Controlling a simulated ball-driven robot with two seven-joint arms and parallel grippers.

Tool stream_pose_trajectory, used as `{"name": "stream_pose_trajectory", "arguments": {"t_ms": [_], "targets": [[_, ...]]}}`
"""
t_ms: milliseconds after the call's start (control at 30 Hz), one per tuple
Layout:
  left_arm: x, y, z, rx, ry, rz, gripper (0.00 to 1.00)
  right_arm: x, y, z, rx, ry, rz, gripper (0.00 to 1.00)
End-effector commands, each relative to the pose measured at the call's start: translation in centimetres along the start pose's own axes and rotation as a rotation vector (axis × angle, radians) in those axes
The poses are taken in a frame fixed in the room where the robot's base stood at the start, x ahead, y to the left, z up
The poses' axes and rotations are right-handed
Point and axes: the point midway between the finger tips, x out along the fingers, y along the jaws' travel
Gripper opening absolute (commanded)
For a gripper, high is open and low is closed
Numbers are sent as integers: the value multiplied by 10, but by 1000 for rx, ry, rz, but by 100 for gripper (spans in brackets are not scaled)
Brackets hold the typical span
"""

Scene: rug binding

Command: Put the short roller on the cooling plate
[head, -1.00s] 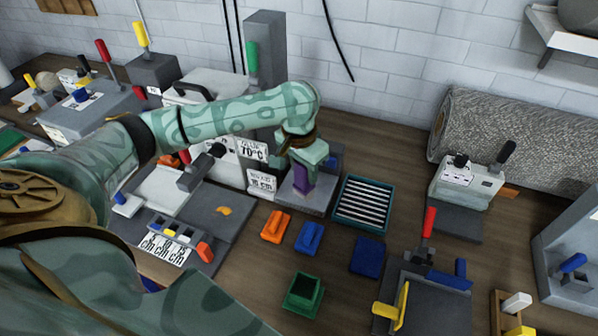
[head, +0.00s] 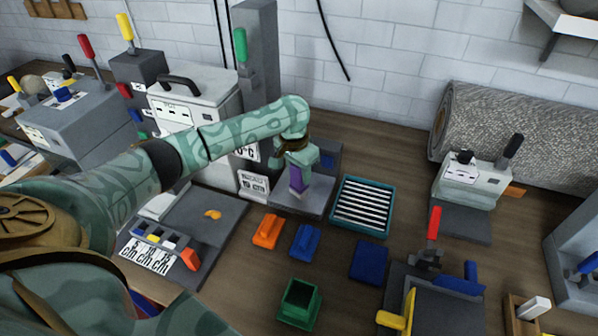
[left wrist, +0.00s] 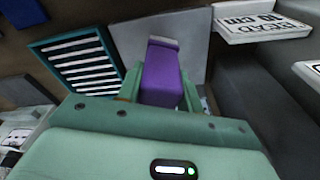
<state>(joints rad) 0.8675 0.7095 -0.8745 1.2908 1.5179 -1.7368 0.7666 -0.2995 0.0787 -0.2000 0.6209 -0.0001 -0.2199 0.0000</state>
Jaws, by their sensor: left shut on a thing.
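My left gripper (head: 297,163) is shut on a purple piece (head: 296,180), which I take for the short roller; I cannot tell for sure. In the left wrist view the purple piece (left wrist: 161,76) sits between the two green fingers, with a grey far end. In the head view it is upright over the grey base (head: 285,205) of the post; whether it touches that base is unclear. A teal-framed plate with pale slats (head: 342,205), likely the cooling plate, lies just right of the gripper and is empty. It also shows in the left wrist view (left wrist: 45,52). My right gripper is out of view.
Orange (head: 267,231) and blue (head: 305,241) handled blocks, a dark blue pad (head: 369,262) and a green open box (head: 299,304) lie in front. A grey post (head: 262,50) stands behind the gripper. A lever press (head: 432,255) stands right.

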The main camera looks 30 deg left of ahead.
Motion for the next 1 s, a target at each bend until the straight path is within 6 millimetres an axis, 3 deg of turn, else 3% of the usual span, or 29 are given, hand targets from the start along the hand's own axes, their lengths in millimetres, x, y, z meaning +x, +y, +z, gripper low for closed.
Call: {"name": "stream_pose_trajectory", "arguments": {"t_ms": [133,167,233,567,667,1000], "targets": [[1,0,0,0,0,0,13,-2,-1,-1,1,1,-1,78],[2,0,0,0,0,0,39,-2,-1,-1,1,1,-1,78],[2,0,0,0,0,0,58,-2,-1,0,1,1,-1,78],[0,0,0,0,1,0,58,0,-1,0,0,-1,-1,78],[-15,0,0,0,2,0,58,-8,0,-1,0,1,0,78],[-95,0,-1,0,4,0,58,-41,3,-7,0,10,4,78]]}}
